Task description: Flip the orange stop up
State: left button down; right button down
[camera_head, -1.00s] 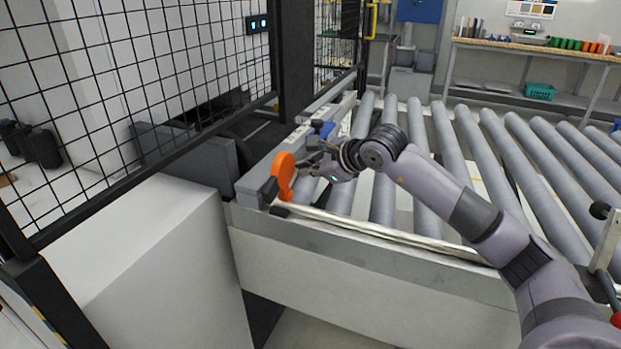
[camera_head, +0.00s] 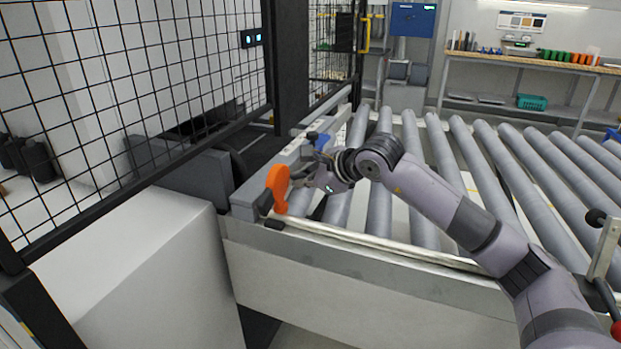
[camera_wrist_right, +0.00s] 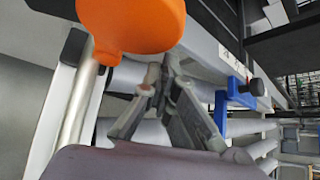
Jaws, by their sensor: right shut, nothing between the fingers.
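The orange stop (camera_head: 277,188) is a paddle-shaped piece at the near left corner of the roller conveyor, on the grey side rail. In the head view it stands raised, with its rounded end leaning up and to the right. In the right wrist view the orange stop (camera_wrist_right: 133,20) fills the top, close to the camera. My right gripper (camera_head: 300,174) is just right of the stop, over the rail. Its fingers (camera_wrist_right: 165,68) are shut and empty, behind the stop in the wrist view. I cannot tell whether they touch it. My left gripper is not in view.
A blue bracket (camera_head: 319,140) sits farther along the rail; it also shows in the right wrist view (camera_wrist_right: 235,110). Grey rollers (camera_head: 378,205) extend right. A black mesh fence (camera_head: 140,75) and a white box (camera_head: 150,265) stand left.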

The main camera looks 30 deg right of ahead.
jog(key=v, duration=1.1)
jog(key=shift+s+r, duration=0.2)
jog(key=shift+s, duration=0.1)
